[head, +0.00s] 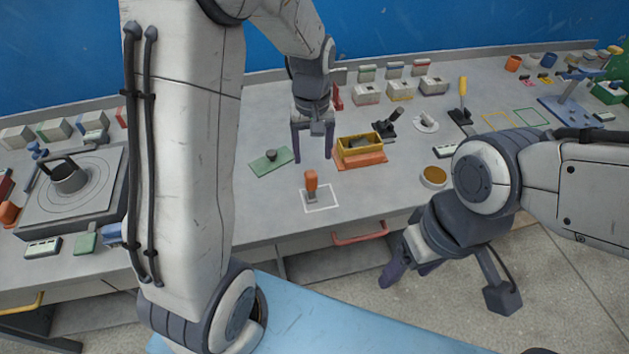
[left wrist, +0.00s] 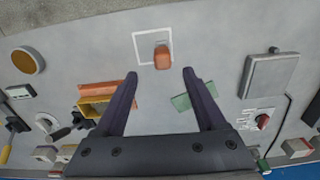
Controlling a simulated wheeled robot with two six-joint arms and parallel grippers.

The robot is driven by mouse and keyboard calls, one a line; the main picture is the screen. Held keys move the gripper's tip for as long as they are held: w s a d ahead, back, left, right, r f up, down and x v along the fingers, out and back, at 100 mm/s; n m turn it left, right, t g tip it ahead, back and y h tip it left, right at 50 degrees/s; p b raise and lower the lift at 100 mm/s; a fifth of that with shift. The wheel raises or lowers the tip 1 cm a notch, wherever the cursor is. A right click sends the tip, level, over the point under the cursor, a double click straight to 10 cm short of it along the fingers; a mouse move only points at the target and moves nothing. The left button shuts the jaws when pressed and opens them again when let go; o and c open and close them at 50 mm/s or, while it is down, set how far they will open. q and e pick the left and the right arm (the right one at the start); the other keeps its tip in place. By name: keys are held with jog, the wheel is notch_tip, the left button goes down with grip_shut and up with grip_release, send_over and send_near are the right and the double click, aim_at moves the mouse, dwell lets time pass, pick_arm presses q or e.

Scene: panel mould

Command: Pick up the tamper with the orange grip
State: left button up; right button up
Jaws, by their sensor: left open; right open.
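The tamper with the orange grip (head: 311,183) stands upright on the bench inside a white square outline (head: 322,208). In the left wrist view the orange grip (left wrist: 162,57) shows beyond and between my fingertips. My left gripper (head: 313,157) is open and empty, above the bench just behind the tamper in the head view, with its fingers pointing down; it also shows in the left wrist view (left wrist: 160,75). My right gripper (head: 411,277) is open and empty, in front of the bench edge at the right, away from the tamper.
A yellow box in an orange tray (head: 362,160) stands right of my left gripper. A green plate with a knob (head: 271,163) lies to the left. A round tin (head: 433,178) stands near the front edge. The bench around the white outline is clear.

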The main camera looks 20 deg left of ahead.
aim_at(311, 172)
pick_arm(q)
jog(key=f, duration=0.5)
jog(key=shift+w+a+f+p, duration=0.2)
jog(key=shift+a+p, duration=0.1)
jog(key=shift+a, duration=0.1)
notch_tip(311, 172, down, 4)
jog(key=shift+s+d+f+p, duration=0.1)
jog(key=shift+p, duration=0.6)
jog(key=shift+f, duration=0.6)
grip_shut()
